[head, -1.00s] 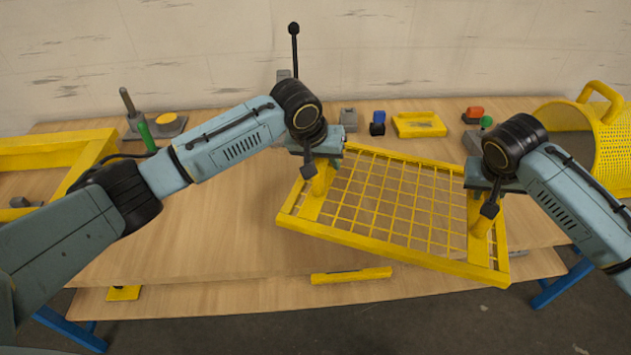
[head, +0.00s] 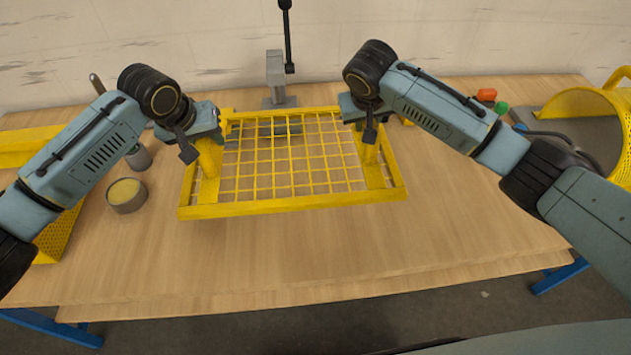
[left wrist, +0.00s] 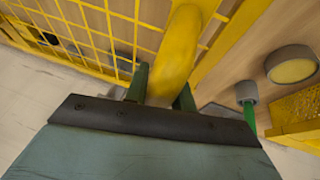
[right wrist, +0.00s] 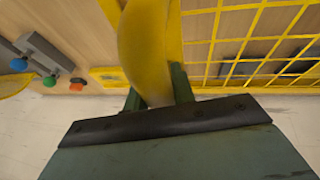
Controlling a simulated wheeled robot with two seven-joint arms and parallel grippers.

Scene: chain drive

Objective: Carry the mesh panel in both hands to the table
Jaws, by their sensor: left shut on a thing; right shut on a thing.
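The yellow mesh panel (head: 290,205) is held between my two grippers over the wooden table (head: 330,255), roughly level in the head view. I cannot tell whether it touches the tabletop. My left gripper (head: 203,142) is shut on the panel's left handle (head: 208,168), and the yellow handle (left wrist: 175,55) shows between its fingers in the left wrist view. My right gripper (head: 362,120) is shut on the right handle (head: 371,160); that handle (right wrist: 148,50) also sits between the fingers in the right wrist view.
A grey press-like stand (head: 276,80) with a black lever is behind the panel. A round tin (head: 126,196) stands left of it. A yellow perforated guard (head: 590,103) is at the right, with red (head: 486,95) and green pieces nearby. The table's front middle is clear.

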